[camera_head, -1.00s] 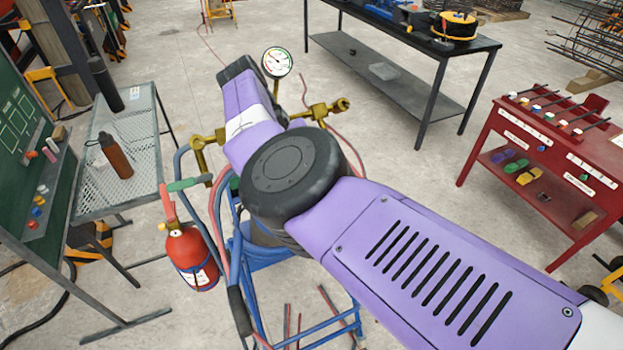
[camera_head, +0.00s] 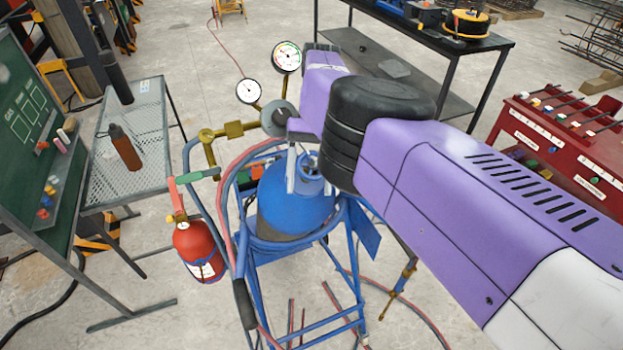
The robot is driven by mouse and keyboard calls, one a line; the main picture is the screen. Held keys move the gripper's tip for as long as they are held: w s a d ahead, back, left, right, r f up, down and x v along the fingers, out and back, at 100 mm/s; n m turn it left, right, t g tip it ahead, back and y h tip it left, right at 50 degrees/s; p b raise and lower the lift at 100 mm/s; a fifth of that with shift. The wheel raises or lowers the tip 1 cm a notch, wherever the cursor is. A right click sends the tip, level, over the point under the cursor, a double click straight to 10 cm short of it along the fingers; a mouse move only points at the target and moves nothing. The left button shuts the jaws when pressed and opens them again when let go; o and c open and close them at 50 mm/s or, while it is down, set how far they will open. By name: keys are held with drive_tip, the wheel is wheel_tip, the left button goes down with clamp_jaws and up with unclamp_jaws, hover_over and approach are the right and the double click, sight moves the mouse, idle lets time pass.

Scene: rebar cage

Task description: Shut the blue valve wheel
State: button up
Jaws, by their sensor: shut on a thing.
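The blue gas cylinder (camera_head: 285,212) stands upright in a blue tubular cart. My gripper (camera_head: 301,178) reaches down to the cylinder's top, its pale grey fingers pointing downward. It is shut on the blue valve wheel (camera_head: 313,161), of which only a little shows beside the fingers. My purple arm and its black joint hide the right side of the valve. Two round gauges, the upper one (camera_head: 287,56) and the lower one (camera_head: 249,91), stand above brass fittings (camera_head: 233,130) behind and left of my gripper.
A red fire extinguisher (camera_head: 199,250) hangs on the cart's left side. A mesh table (camera_head: 137,165) with a brown bottle (camera_head: 125,148) stands left. A black table (camera_head: 468,45) is behind, and a red bench (camera_head: 540,135) is right. Hoses and rods lie on the floor around the cart.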

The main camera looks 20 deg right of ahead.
drive_tip(key=shift+s+a+f, duration=0.1)
idle(0.5)
drive_tip(key=o, duration=1.4)
drive_tip(key=shift+c, duration=0.2)
